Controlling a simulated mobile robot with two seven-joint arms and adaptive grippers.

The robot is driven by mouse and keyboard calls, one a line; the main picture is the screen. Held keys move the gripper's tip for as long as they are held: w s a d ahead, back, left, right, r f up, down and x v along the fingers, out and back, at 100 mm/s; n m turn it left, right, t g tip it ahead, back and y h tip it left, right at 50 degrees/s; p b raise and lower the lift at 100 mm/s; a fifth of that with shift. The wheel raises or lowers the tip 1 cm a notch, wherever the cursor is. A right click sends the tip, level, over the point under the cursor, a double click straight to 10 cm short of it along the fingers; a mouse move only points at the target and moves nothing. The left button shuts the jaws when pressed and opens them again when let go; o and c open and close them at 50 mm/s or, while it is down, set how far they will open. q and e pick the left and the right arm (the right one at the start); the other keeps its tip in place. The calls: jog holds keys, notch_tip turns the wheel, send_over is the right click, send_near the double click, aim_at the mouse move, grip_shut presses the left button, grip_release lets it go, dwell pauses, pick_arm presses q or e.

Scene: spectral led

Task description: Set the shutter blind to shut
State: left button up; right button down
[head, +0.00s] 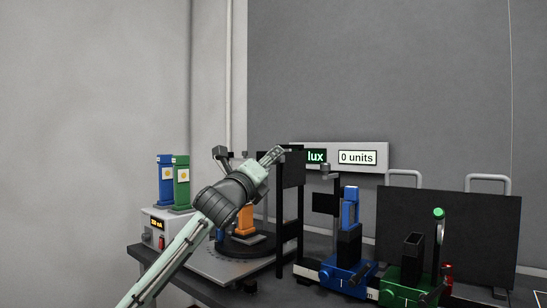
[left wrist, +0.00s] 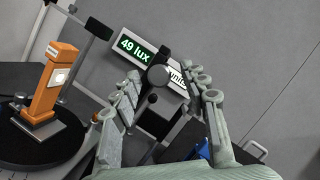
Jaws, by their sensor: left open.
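I take the shutter blind to be the tall black frame with a dark plate (head: 291,167), standing upright on the bench; I cannot tell how far the blind is open. My left gripper (head: 279,153) is beside the plate's upper left, fingers pointing right. In the left wrist view the left gripper (left wrist: 164,76) is open, its two fingers spread apart and empty. A round dark knob (left wrist: 158,76) shows between the fingertips; I cannot tell its depth or whether it touches them. A green display (left wrist: 138,46) behind reads 49 lux. My right gripper is not in view.
An orange lamp post (head: 245,219) stands on a black turntable, partly behind my left arm. It is at left in the wrist view (left wrist: 50,85). Blue (head: 349,240) and green (head: 412,270) holders stand at right, before a black panel (head: 455,230). Blue and green posts (head: 181,185) stand on a box at left.

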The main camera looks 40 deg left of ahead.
pick_arm(q)
jog(key=shift+x, duration=1.15)
grip_shut()
jog(key=shift+f, duration=0.15)
